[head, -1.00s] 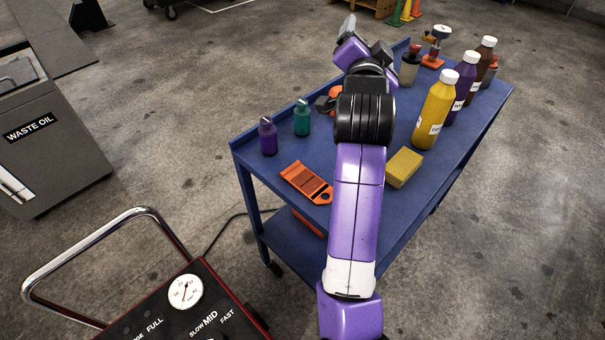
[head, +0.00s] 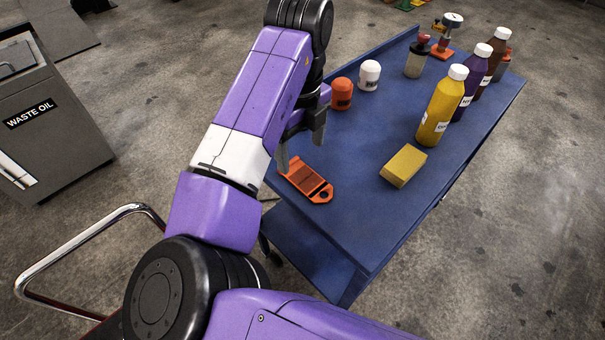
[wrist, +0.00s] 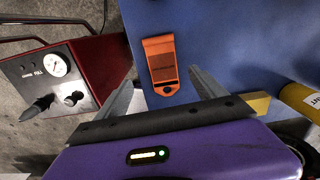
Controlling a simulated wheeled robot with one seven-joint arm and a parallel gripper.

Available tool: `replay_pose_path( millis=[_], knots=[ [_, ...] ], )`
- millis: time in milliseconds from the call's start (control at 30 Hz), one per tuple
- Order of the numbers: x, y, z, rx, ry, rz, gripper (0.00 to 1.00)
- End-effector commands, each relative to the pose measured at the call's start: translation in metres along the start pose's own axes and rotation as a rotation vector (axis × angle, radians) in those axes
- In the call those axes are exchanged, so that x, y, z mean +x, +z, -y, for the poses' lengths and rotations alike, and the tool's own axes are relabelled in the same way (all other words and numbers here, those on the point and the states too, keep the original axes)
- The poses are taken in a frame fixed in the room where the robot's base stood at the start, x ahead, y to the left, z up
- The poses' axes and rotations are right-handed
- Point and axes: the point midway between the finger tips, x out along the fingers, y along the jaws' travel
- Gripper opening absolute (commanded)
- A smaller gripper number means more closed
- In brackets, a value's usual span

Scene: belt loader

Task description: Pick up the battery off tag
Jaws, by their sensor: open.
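The orange tag (head: 308,181), a flat piece with a hole at one end and a dark printed panel, lies on the blue cart top near its left front edge. It also shows in the wrist view (wrist: 160,62), between and beyond my fingers. My gripper (head: 301,146) is open and empty above the tag. In the wrist view its two fingers (wrist: 161,88) are spread to either side of the tag's hole end. I cannot tell the exact height above the cart. The writing on the tag is too small to read.
A yellow sponge (head: 404,166) lies right of the tag. An orange jar (head: 342,94) and a white jar (head: 369,76) stand behind. Yellow, purple and brown bottles stand on the right, the yellow bottle (head: 441,107) nearest. The red charger (wrist: 75,75) stands beside the cart.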

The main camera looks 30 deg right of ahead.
Motion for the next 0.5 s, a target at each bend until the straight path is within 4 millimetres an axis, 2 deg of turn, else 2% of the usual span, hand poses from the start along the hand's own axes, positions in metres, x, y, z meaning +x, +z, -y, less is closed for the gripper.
replay_pose_path(
  millis=[167, 500],
  knots=[
    [0.008, -0.001, -0.002, 0.046, 0.008, -0.003, 0.80],
    [0.044, -0.001, 0.003, 0.044, 0.005, -0.002, 0.80]
  ],
)
